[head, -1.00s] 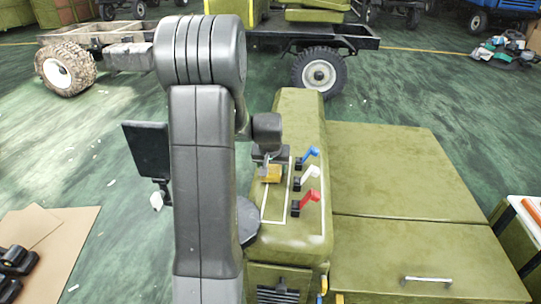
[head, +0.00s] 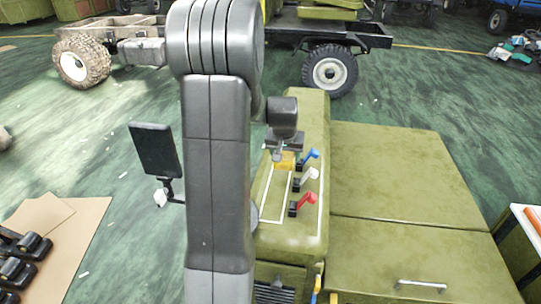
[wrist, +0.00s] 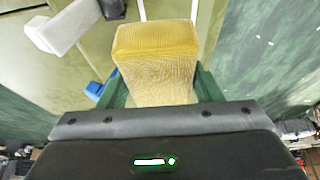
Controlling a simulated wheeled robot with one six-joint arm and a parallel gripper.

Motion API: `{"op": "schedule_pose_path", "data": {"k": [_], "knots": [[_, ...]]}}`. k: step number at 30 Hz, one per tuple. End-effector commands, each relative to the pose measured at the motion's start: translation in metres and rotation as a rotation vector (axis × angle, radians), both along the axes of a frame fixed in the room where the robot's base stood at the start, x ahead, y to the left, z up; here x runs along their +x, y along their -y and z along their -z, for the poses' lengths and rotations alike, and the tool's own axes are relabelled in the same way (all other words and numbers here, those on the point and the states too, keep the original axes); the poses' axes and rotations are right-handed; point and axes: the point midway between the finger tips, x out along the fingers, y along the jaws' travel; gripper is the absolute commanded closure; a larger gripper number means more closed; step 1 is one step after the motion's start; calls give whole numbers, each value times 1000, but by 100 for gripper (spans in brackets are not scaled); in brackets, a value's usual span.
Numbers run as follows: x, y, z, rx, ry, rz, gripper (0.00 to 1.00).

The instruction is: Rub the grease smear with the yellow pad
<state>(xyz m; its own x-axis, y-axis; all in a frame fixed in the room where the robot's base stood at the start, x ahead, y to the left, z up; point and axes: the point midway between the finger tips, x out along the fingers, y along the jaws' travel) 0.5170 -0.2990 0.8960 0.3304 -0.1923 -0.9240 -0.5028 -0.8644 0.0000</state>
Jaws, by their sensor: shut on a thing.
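The yellow pad (head: 286,160) is at the far end of the white-outlined strip on top of the green cabinet (head: 308,112). My gripper (head: 279,149) is shut on it from above. In the wrist view the yellow pad (wrist: 157,58) fills the middle, between dark green fingers (wrist: 160,88). I cannot tell whether the pad touches the panel. No grease smear can be made out; my arm covers part of the cabinet's left side, and the pad hides what is under it.
Blue (head: 310,156), white (head: 307,177) and red (head: 303,203) levers stand close along the right of the strip. A wide flat green surface (head: 385,180) lies further right. A black mirror (head: 155,150) stands left of my arm.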

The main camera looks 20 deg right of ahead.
Motion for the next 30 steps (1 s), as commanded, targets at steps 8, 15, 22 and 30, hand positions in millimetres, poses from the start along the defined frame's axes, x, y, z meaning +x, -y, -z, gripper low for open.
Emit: {"op": "schedule_pose_path", "data": {"k": [8,15,22,30], "knots": [[0,-2,-20,0,0,-2,63],[0,-3,-19,0,0,-2,63],[0,-3,-19,0,0,-2,63],[0,-3,-40,0,0,-2,63]]}}
